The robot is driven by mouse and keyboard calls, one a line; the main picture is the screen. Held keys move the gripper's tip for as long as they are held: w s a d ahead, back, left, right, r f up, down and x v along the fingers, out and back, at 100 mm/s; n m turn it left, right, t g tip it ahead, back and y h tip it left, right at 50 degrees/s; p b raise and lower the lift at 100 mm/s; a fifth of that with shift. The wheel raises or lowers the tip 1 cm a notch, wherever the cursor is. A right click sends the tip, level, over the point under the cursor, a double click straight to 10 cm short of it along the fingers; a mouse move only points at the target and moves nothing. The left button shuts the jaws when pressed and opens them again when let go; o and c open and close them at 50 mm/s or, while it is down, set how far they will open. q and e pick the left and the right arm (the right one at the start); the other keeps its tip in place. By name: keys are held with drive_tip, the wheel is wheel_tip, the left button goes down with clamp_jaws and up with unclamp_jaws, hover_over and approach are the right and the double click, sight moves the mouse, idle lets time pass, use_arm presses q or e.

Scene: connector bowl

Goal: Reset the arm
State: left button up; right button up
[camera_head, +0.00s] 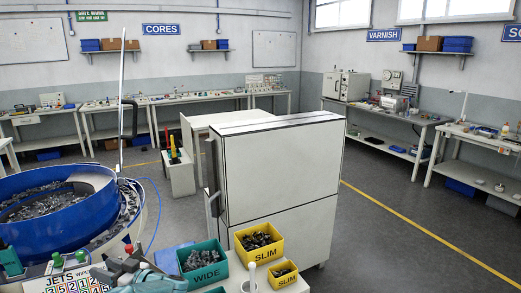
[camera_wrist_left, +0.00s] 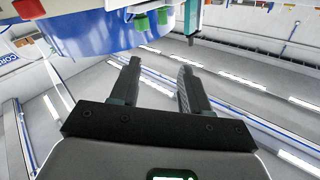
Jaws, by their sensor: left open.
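My left gripper (camera_wrist_left: 159,68) is open in the left wrist view, with its two dark fingers apart and nothing between them. In the head view my left gripper (camera_head: 116,268) is low at the left edge of the bench, beside the JETS panel (camera_head: 70,281) and in front of the bowl. Its fingertips are small there and partly hard to make out. The blue vibratory bowl (camera_head: 75,222) full of grey parts stands at the left; its blue side (camera_wrist_left: 95,35) is above the fingers in the wrist view. My right gripper does not show.
A green WIDE bin (camera_head: 205,275), a yellow SLIM bin (camera_head: 260,258) and a smaller yellow SLIM bin (camera_head: 284,278) stand right of the gripper. A tall white cabinet (camera_head: 280,175) rises behind them. The grey floor (camera_head: 420,240) at the right is clear.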

use_arm(q)
drive_tip(key=s+d+f+m+t+h+b, duration=0.1)
drive_tip(key=s+d+f+m+t+h, duration=0.15)
drive_tip(key=d+f+h, duration=0.4)
drive_tip(key=s+d+f+m+t+h, duration=0.1)
drive_tip(key=d+f+m+t+h, duration=0.2)
drive_tip(key=f, duration=0.6)
drive_tip(key=s+d+f+m+t+h+b, duration=0.1)
drive_tip(key=d+f+m+h, duration=0.2)
drive_tip(key=d+f+m, duration=0.3)
drive_tip(key=s+d+f+g+h, duration=0.3)
drive_tip(key=s+d, duration=0.2)
drive_tip(key=s, duration=0.4)
drive_tip(key=s+d+f+g+h, duration=0.3)
drive_tip(key=s+d, duration=0.3)
drive_tip(key=s, duration=0.4)
drive_tip(key=s+d+f+g+h, duration=0.3)
drive_tip(key=s+d, duration=0.3)
drive_tip(key=s, duration=0.3)
drive_tip(key=shift+s+f+n+g+h, duration=0.2)
drive_tip(key=shift+s+n+g+h, duration=0.1)
drive_tip(key=shift+n+g+h, duration=0.05)
drive_tip(key=shift+d, duration=0.1)
